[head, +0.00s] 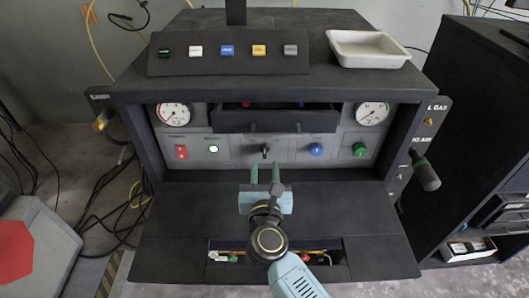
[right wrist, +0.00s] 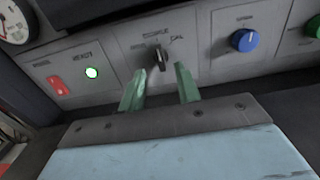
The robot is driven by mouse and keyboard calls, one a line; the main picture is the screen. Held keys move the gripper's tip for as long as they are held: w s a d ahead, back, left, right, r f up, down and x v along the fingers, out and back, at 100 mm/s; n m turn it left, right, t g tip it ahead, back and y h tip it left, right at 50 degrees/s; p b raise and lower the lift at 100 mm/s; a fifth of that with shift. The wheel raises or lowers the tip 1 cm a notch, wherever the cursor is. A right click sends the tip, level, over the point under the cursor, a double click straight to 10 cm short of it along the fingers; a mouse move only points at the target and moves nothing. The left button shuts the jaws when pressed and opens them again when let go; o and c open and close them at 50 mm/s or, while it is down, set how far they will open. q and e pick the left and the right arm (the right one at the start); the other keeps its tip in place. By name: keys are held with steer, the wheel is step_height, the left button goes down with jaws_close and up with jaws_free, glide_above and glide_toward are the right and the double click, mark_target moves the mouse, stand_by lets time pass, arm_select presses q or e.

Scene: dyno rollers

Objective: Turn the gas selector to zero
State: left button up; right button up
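The gas selector appears to be the small black knob (head: 264,150) at the middle of the grey front panel. It also shows in the right wrist view (right wrist: 161,58), standing roughly upright, with a label that seems to read "CAL" to its right. Its other labels are too blurred to read. My right gripper (head: 265,174) is in front of and below the knob, its two green fingers apart and pointing at the panel. In the right wrist view the fingers (right wrist: 160,82) are open with nothing between them, and the knob is beyond their tips. My left gripper is not in view.
A red switch (head: 181,152) and a lit green button (head: 213,149) are left of the knob. A blue knob (head: 316,150) and a green knob (head: 360,149) are to its right. A dark drawer (head: 275,120) juts out above. A dark shelf (head: 180,205) lies below the panel.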

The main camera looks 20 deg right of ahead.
mark_target(265, 153)
steer(key=x, duration=0.5)
steer(key=shift+w+d, duration=0.1)
steer(key=shift+w, duration=0.25)
steer(key=shift+c, duration=0.4)
steer(key=c, duration=0.6)
